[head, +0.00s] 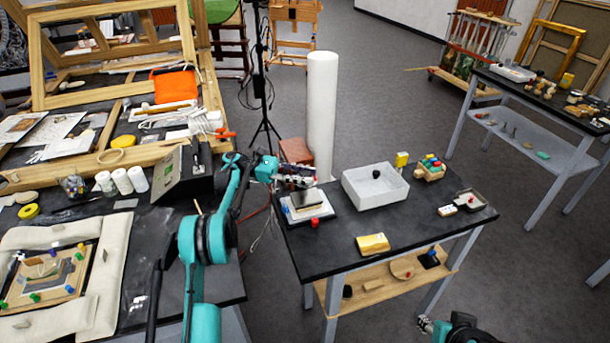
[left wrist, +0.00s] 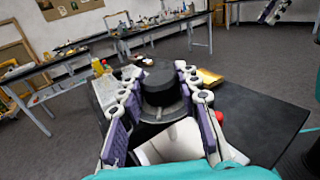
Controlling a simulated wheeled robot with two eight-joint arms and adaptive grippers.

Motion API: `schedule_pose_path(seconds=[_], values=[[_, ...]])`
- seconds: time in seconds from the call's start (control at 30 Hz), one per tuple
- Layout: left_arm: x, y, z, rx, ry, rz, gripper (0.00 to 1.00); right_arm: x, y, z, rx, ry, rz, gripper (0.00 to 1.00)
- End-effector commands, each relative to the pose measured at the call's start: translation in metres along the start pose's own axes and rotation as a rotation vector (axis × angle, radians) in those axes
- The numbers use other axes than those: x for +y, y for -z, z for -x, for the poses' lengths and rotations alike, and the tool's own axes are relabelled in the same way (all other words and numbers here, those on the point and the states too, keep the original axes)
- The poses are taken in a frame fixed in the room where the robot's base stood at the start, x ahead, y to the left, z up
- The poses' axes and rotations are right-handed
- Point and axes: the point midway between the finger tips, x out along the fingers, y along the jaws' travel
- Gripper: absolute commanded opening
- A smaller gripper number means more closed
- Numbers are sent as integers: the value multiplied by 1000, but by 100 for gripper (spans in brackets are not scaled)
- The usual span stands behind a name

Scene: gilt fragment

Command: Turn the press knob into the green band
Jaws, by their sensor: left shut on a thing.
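The press (head: 318,213) stands on the left end of the black table, with a pale base and a dark upper part. Its round black knob (left wrist: 161,86) shows in the left wrist view. My left gripper (head: 299,182) is over the press, and in the left wrist view (left wrist: 160,98) its purple-padded fingers are shut around the sides of the knob. The knob is mostly hidden by the gripper in the head view. I cannot make out the green band or a pointer in either view. My right gripper (head: 425,324) is low at the bottom right, away from the press; its jaw state is unclear.
A small red piece (head: 315,223) and a gold block (head: 373,244) lie near the press. A white bin (head: 375,187) stands to its right. A tall white cylinder (head: 321,115) stands behind the table. The table's front right is mostly clear.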

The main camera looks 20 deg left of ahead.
Motion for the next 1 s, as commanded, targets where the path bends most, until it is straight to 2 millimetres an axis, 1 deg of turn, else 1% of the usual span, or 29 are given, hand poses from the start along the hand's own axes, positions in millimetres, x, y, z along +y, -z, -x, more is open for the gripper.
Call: schedule_pose_path(seconds=[0.5, 0.53, 0.57, 0.6, 0.63, 0.87, 1.0], values=[[0, 0, -2, 0, 21, 0, 4, 0, 0, 0, 0, 0, 0, 40], [0, 0, -2, 0, 21, 0, 35, 0, 0, 0, 0, 0, 0, 40], [0, 0, -2, 0, 21, 0, 43, 0, 0, 0, 0, 0, 0, 40], [0, 0, -2, 0, 21, 0, 54, 0, 0, 0, 0, 0, 0, 40], [0, 0, -2, 0, 21, 0, 55, 0, 0, 0, 0, 0, 0, 40], [0, 0, -1, 0, 21, 0, 55, 0, 0, 0, 0, 0, 0, 40], [0, -7, -1, 0, 20, 0, 55, 0, 0, 0, 0, 0, 0, 40]])
